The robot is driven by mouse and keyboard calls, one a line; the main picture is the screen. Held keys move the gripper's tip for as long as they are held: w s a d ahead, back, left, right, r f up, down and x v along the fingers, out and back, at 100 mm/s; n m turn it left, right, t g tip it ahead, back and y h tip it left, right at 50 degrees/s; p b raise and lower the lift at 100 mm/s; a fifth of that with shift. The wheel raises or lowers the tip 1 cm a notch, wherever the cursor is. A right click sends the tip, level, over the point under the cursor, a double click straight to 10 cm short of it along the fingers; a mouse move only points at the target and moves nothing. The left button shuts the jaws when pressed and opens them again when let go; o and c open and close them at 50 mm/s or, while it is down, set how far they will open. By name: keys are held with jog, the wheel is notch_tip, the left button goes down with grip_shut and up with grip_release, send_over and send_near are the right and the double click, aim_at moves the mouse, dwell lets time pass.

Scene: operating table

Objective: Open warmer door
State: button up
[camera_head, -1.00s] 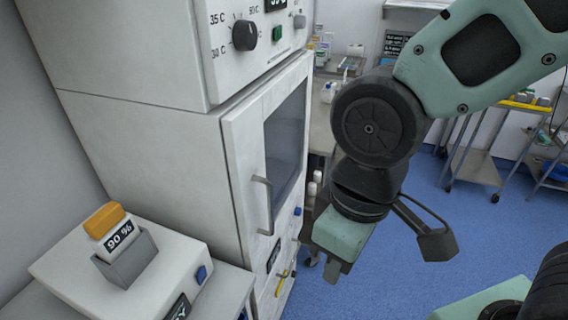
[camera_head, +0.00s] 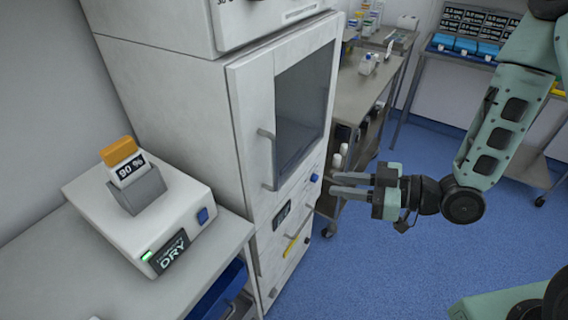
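The white warmer cabinet (camera_head: 178,95) stands at centre left. Its door (camera_head: 246,92) has a dark window (camera_head: 302,105) and looks shut. A vertical grey bar handle (camera_head: 269,160) is on the door's left side. My gripper (camera_head: 331,183) is to the right of the handle, clear of it, with its fingers pointing left toward the cabinet front. Its two fingers are apart with a gap between them, and nothing shows in the gap.
A white device marked DRY (camera_head: 178,235) with a 90 % block (camera_head: 129,170) sits on a counter at lower left. Below the door is a panel with a yellow handle (camera_head: 291,246). A steel trolley (camera_head: 350,95) stands behind. Blue floor (camera_head: 360,270) is free in front.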

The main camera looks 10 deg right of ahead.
jog(key=s+d+r+t+y, duration=0.1)
jog(key=d+y, duration=0.1)
send_over(276, 186)
jog(key=shift+w+a+r+m, duration=0.1)
jog(key=shift+w+r+m, duration=0.15)
jog(key=shift+w+m, duration=0.05)
dwell(0.3)
jog(key=shift+b, duration=0.3)
grip_shut()
